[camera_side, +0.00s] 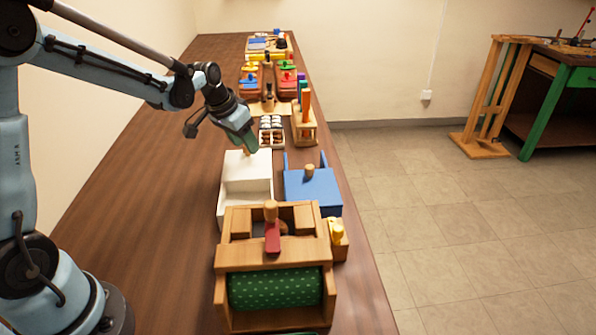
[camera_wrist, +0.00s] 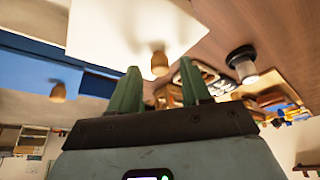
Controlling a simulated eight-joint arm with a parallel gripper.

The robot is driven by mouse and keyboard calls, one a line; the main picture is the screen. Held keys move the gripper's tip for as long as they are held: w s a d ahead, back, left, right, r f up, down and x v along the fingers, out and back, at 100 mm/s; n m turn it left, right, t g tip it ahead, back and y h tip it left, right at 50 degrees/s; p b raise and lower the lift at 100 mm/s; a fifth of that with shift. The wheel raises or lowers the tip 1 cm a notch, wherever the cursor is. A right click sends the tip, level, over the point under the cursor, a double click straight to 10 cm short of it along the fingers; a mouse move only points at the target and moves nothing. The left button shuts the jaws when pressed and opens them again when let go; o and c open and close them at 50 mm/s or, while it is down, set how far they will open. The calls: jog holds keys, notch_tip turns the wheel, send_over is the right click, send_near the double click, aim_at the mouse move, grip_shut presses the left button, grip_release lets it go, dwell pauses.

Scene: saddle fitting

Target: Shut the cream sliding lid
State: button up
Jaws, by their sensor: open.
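The cream box (camera_side: 246,213) stands on the table left of the blue box. Its cream lid (camera_side: 246,166) covers the far part; the near part lies lower, and I cannot clearly see inside it. In the wrist view the lid (camera_wrist: 125,25) fills the upper part, with its round wooden knob (camera_wrist: 160,64) in line with the gap between my fingers. My gripper (camera_side: 249,147) is over the lid's far end, hiding the knob in the side view. In the wrist view my gripper (camera_wrist: 160,82) has its green fingers apart, with nothing held.
A blue box (camera_side: 312,192) with a wooden knob stands close on the right. A wooden frame with a green roller (camera_side: 275,289) stands in front. A small tray (camera_side: 271,137) and a wooden rack (camera_side: 304,128) stand behind. The table left of the box is clear.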

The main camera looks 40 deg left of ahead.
jog(key=shift+w+f, duration=0.15)
jog(key=shift+f, duration=0.25)
grip_shut()
